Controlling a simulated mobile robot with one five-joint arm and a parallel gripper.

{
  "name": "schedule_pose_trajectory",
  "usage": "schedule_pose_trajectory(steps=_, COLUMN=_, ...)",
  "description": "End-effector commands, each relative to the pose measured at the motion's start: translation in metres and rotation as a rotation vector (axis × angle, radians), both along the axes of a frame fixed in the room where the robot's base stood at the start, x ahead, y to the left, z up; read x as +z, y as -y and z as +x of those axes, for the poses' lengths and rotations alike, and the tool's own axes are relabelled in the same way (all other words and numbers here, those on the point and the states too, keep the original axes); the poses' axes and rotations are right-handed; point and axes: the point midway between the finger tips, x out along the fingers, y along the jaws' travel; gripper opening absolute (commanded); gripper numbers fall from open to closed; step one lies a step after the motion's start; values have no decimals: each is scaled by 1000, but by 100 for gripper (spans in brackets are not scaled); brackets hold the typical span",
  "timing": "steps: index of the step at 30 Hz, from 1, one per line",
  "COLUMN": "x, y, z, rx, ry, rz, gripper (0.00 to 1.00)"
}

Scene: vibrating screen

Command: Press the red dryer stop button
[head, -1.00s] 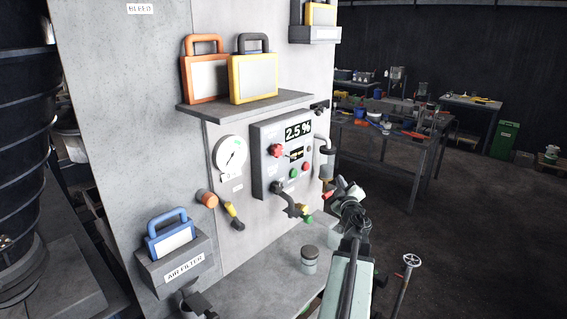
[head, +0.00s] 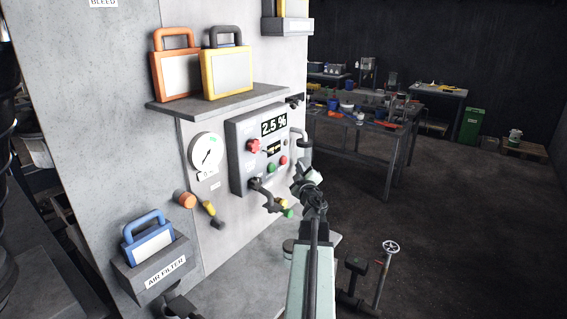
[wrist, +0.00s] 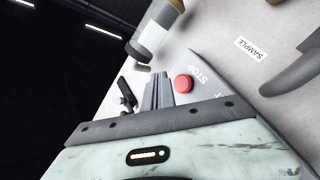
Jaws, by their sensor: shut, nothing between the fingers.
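The small red stop button (head: 283,160) is on the front of the grey control box (head: 238,170), right of a green button (head: 271,168). In the wrist view the red button (wrist: 183,85) stands out from the panel beside the word STOP. My gripper (wrist: 159,78) is shut and empty, with its fingertips just left of the button in that view. I cannot tell the exact gap to the panel. In the head view my gripper (head: 303,175) is just right of and below the button, which stays visible.
A red knob (head: 254,146) and a 2.5 % display (head: 274,127) are on the same box. A pipe (head: 303,140) runs at its right side. Below are a dark valve handle (head: 262,190) and a green-tipped tap (head: 287,212). A workbench (head: 400,130) stands behind right.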

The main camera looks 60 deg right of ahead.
Motion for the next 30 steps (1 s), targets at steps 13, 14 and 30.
schedule_pose_trajectory(steps=13, x=0, y=0, z=32, rx=1, ry=0, rz=0, gripper=0)
schedule_pose_trajectory(steps=14, x=0, y=0, z=32, rx=1, ry=0, rz=0, gripper=0)
schedule_pose_trajectory(steps=30, x=0, y=-1, z=33, rx=2, ry=0, rz=-1, gripper=0)
